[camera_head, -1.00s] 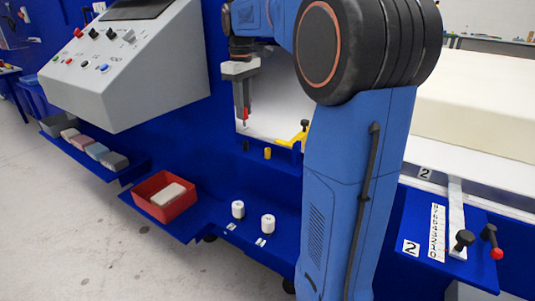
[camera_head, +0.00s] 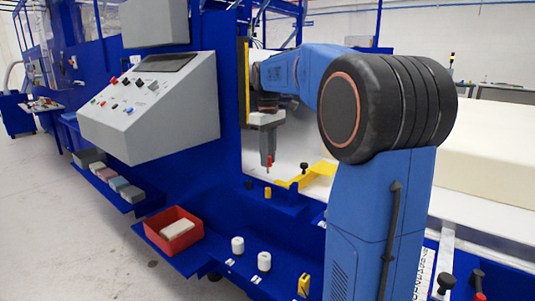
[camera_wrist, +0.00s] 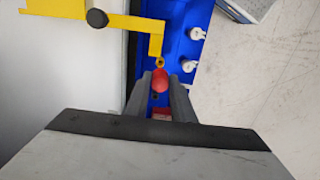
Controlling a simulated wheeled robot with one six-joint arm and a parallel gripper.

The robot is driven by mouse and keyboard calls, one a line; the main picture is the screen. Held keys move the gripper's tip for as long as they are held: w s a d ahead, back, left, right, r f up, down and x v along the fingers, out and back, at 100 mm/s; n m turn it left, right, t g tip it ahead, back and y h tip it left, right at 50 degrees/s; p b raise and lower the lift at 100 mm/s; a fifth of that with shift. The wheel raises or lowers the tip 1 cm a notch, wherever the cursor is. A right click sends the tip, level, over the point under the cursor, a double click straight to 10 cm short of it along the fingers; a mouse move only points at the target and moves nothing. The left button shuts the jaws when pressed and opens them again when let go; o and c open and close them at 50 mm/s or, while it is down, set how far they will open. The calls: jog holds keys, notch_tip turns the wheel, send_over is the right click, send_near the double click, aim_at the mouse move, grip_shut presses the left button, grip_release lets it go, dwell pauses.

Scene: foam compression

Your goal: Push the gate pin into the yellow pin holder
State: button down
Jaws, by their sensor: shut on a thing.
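My gripper (camera_head: 268,158) points down and is shut on the red-topped gate pin (camera_head: 269,164). In the wrist view the pin's round red head (camera_wrist: 160,80) sits between the two grey fingers (camera_wrist: 161,92). The small yellow pin holder (camera_head: 267,193) stands on the blue ledge, below the pin in the head view. In the wrist view the yellow pin holder (camera_wrist: 160,62) shows as a small ring just beyond the red head. A gap shows between the pin and the holder in the head view. The pin's lower end is hard to make out.
A yellow gate arm (camera_head: 318,182) with a black knob (camera_head: 304,168) lies right of the holder. Two white cylinders (camera_head: 238,244) (camera_head: 264,261) and a red tray (camera_head: 160,244) are on the lower shelf.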

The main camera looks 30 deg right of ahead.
aim_at(268, 169)
jog(key=shift+f, duration=2.4)
jog(key=shift+f, duration=1.75)
jog(key=c, duration=1.4)
grip_release()
jog(key=shift+c, duration=0.2)
jog(key=shift+r, duration=0.15)
jog(key=shift+r, duration=2.8)
jog(key=shift+r, duration=0.1)
notch_tip(268, 169, up, 17)
jog(key=shift+r, duration=0.15)
